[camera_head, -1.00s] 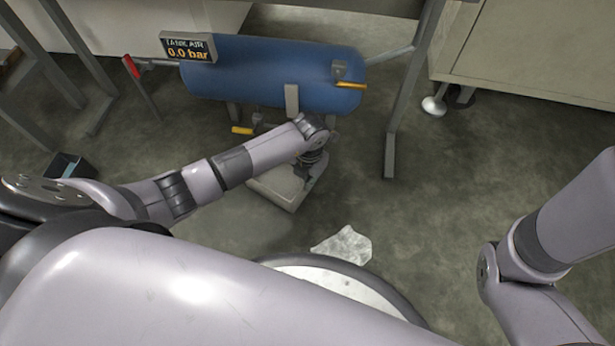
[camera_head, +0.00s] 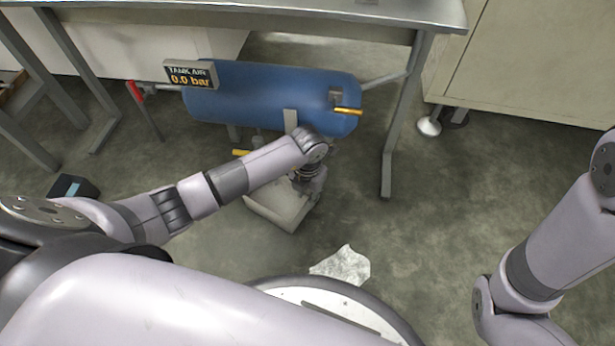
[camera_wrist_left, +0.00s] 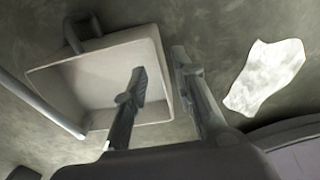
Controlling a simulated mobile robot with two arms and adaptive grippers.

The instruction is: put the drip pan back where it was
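The drip pan (camera_head: 267,212) is a pale, shallow square tray on the floor below the blue tank. In the left wrist view the drip pan (camera_wrist_left: 92,82) shows its inside, which looks empty. My left gripper (camera_head: 306,190) is at the pan's right side, partly hidden by its own wrist in the head view. In the left wrist view the left gripper (camera_wrist_left: 160,72) is open, with one finger over the pan's inside and the other outside its right wall. A gap shows between the inner finger and that wall. My right gripper is out of view.
The blue air tank (camera_head: 260,95) has a sign (camera_head: 190,75) reading 0.0 bar. It sits beneath a metal table (camera_head: 300,14) with legs on both sides. A crumpled white sheet (camera_head: 342,265) lies on the floor nearer me. A cabinet (camera_head: 535,65) stands right. Floor right of the pan is clear.

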